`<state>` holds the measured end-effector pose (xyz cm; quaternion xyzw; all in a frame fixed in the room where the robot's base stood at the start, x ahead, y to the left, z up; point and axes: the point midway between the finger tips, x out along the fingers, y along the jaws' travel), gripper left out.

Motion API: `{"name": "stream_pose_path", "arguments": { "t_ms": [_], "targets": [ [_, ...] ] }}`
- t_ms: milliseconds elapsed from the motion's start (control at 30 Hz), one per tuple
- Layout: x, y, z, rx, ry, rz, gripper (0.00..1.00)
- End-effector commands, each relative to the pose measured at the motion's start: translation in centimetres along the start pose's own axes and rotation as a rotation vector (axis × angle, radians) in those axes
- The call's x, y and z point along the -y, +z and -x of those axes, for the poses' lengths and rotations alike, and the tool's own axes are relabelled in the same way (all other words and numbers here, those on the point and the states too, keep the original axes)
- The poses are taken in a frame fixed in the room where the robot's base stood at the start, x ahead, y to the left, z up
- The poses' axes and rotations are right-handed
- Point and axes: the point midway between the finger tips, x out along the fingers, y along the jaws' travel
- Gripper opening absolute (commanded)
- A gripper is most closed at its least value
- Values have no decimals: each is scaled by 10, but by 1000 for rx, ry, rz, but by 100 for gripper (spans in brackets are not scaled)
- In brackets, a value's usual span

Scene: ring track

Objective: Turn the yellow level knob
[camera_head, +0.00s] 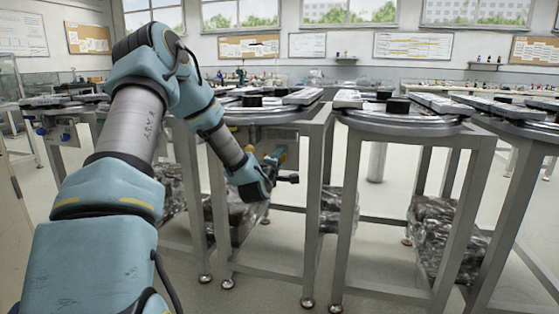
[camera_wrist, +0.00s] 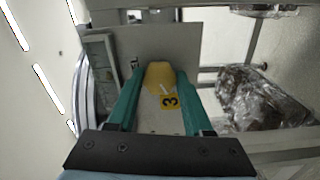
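The yellow knob (camera_wrist: 160,75) is in the wrist view, in front of a grey panel and between the tips of my gripper (camera_wrist: 160,82).
The grey panel (camera_wrist: 178,42) is behind the knob, with a pale framed box (camera_wrist: 101,70) to its left. Metal stands with round tracks (camera_head: 400,120) stand side by side. Plastic-wrapped bundles (camera_head: 440,235) lie on their lower shelves. Floor shows in front of the stands.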

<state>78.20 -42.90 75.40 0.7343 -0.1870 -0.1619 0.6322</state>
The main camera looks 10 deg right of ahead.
Motion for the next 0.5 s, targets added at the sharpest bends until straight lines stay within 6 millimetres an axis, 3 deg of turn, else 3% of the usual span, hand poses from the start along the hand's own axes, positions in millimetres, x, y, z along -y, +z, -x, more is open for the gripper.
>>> {"name": "stream_pose_path", "arguments": {
  "t_ms": [33,233,500],
  "targets": [
    [1,0,0,0,-1,0,58],
    [0,0,0,0,0,-1,79],
    [0,0,2,0,1,-1,79]
  ]
}}
